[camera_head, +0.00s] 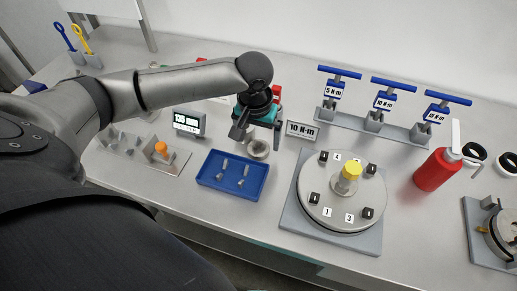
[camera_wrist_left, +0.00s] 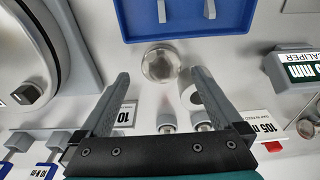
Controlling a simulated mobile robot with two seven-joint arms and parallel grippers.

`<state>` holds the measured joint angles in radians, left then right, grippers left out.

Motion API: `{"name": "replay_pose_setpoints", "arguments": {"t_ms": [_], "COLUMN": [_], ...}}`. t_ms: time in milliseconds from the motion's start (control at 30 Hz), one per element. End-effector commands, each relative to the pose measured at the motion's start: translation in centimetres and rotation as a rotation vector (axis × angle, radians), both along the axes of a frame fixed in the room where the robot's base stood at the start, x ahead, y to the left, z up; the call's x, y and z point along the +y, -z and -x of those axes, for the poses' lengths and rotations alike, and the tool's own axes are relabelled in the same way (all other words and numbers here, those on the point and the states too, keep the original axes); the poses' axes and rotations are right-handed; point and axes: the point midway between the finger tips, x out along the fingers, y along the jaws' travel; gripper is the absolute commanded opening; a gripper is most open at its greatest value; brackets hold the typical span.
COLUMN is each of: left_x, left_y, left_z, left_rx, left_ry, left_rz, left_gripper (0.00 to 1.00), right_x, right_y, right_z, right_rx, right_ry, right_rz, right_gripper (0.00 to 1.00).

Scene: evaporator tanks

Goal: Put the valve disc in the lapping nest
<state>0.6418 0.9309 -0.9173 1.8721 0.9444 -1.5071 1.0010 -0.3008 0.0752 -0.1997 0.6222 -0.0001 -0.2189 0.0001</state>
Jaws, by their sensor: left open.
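A shiny silver round piece, which looks like the valve disc (camera_head: 258,149), lies on the grey bench just behind the blue tray. In the left wrist view the same disc (camera_wrist_left: 160,64) sits ahead of and between the fingertips. My left gripper (camera_head: 256,138) is open and empty, with its fingers pointing down near the disc. The left wrist view shows the open fingers (camera_wrist_left: 156,80) apart from each other, with the disc not gripped. I cannot tell for sure which fixture is the lapping nest. My right gripper is not in view.
A blue tray (camera_head: 207,180) with small metal parts lies in front of the disc. A round plate (camera_head: 320,205) with a yellow-topped post stands to the right. A pale cylinder (camera_wrist_left: 190,96) and small posts are close to the fingers. A red bottle (camera_head: 436,172) stands farther right.

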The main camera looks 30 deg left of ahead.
Motion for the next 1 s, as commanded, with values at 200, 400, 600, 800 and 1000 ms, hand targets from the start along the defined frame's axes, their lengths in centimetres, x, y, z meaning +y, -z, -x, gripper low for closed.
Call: {"name": "replay_pose_setpoints", "arguments": {"t_ms": [200, 400, 600, 800, 1000], "left_x": [0.3, 0.3, 0.3, 0.3, 0.3], "left_y": [3.2, 3.6, 3.5, 3.5, 3.5], "left_z": [-0.4, -0.5, -0.4, -0.4, -0.4], "left_rx": [0.003, 0.0, 0.001, 0.001, 0.001], "left_ry": [-0.001, 0.001, 0.0, 0.0, 0.0], "left_rz": [0.0, 0.0, 0.0, 0.0, -0.001], "left_gripper": [1.0, 1.0, 0.89, 0.66, 0.44], "right_x": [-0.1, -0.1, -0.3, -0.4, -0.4], "right_y": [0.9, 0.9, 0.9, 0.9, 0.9], "right_z": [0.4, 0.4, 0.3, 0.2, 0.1], "right_rx": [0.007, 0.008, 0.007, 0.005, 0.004], "right_ry": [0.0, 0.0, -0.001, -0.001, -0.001], "right_rz": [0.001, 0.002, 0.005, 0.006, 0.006], "right_gripper": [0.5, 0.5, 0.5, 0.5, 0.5]}}
